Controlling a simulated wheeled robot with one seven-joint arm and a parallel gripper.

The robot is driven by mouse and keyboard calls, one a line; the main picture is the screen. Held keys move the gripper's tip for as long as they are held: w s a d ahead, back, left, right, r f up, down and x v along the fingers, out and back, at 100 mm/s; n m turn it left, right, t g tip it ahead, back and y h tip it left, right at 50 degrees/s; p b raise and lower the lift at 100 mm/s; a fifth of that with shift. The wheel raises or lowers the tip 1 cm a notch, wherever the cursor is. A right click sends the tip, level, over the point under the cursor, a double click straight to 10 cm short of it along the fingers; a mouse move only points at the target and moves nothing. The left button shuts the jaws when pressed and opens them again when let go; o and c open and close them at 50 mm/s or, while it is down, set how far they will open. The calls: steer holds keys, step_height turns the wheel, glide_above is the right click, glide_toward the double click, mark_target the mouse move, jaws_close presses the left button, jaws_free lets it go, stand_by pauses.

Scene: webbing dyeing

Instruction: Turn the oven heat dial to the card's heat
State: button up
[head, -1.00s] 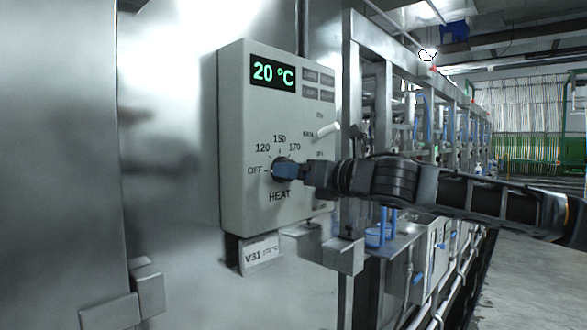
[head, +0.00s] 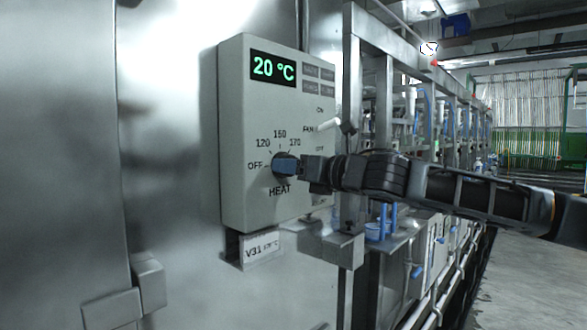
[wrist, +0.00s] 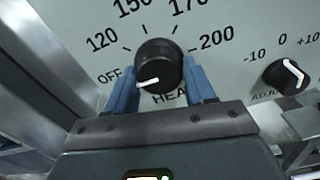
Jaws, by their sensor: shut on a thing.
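The black heat dial (wrist: 158,66) shows in the wrist view, with marks for OFF, 120, 150, 170 and 200 around it. Its white pointer line points left and slightly down, close to the OFF mark. My gripper (wrist: 162,88) has its blue fingers on either side of the dial and is shut on it. In the head view my gripper (head: 284,165) reaches in from the right and covers most of the dial. The oven control box (head: 235,130) has a green display (head: 273,68) reading 20 °C. A card (head: 262,248) marked V31 hangs below; its smaller print is unreadable.
A second knob (wrist: 287,76), marked -10, 0 and +10, sits to the right of the dial. A pale fan switch (head: 330,125) sticks out above my gripper. Metal frames and pipes stand to the right; open floor (head: 525,270) lies at far right.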

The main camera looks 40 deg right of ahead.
steer(key=shift+m, duration=0.4)
steer(key=shift+c, duration=0.3)
steer(key=m+b, duration=0.3)
steer(key=m, duration=2.3)
steer(key=shift+r, duration=0.1)
steer(key=o, duration=1)
steer(key=shift+r, duration=0.1)
steer(key=shift+o, duration=0.2)
steer(key=s+b, duration=0.2)
steer(key=s, duration=0.5)
steer(key=shift+s, duration=0.4)
